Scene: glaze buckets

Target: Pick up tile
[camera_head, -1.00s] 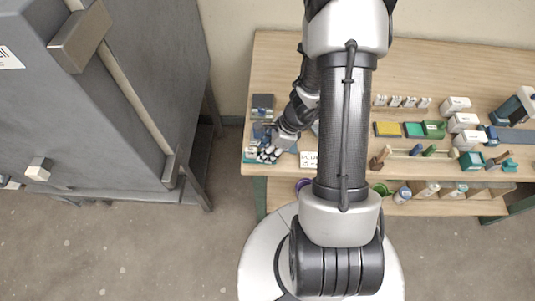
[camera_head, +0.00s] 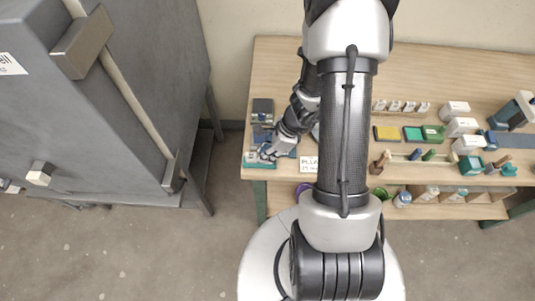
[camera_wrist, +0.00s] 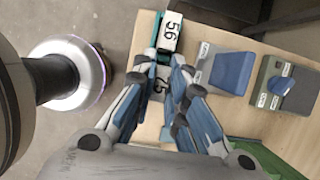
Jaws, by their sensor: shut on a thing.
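A second white tile, marked 56 (camera_wrist: 171,31), stands just beyond the fingertips in a teal holder (camera_wrist: 155,42). In the head view my gripper (camera_head: 267,152) is over the teal holder (camera_head: 259,164), and a white tile (camera_head: 250,157) shows left of the fingers. I cannot tell whether the held tile still touches the holder.
A blue-topped block (camera_wrist: 231,73) and a dark block with a blue patch (camera_wrist: 285,84) stand right of the fingers in the wrist view. A white sign card (camera_head: 309,164) is near the front edge. A grey cabinet (camera_head: 120,110) is at left. Other goods fill the table's right.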

